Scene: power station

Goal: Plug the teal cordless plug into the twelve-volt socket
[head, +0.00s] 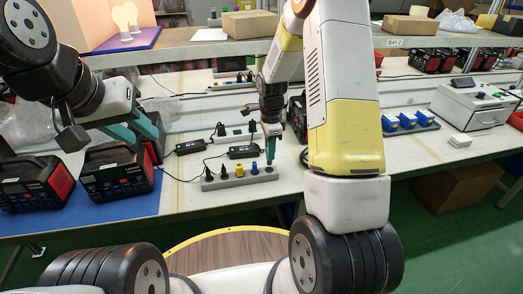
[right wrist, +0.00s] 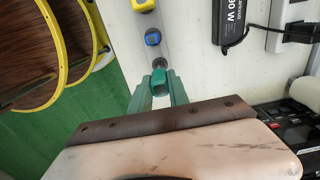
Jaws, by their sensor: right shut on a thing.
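My right gripper (head: 271,152) points down over the right end of a grey socket strip (head: 225,183) and is shut on the teal plug. In the right wrist view, the teal plug (right wrist: 160,84) sits between the two green fingers. A dark round socket (right wrist: 159,63) shows just beyond it, at the strip's end. I cannot tell whether the plug touches this socket or is above it, nor read any voltage label. My left gripper (head: 138,130) hangs with its green fingers apart and empty over the black and red units on the left.
A yellow plug (head: 239,169) and a blue plug (head: 254,168) stand in the strip, with black plugs left of them. Black adapters (head: 243,152) with cables lie behind. Black and red power units (head: 116,176) stand left on a blue mat. Blue plugs (head: 407,121) sit at right.

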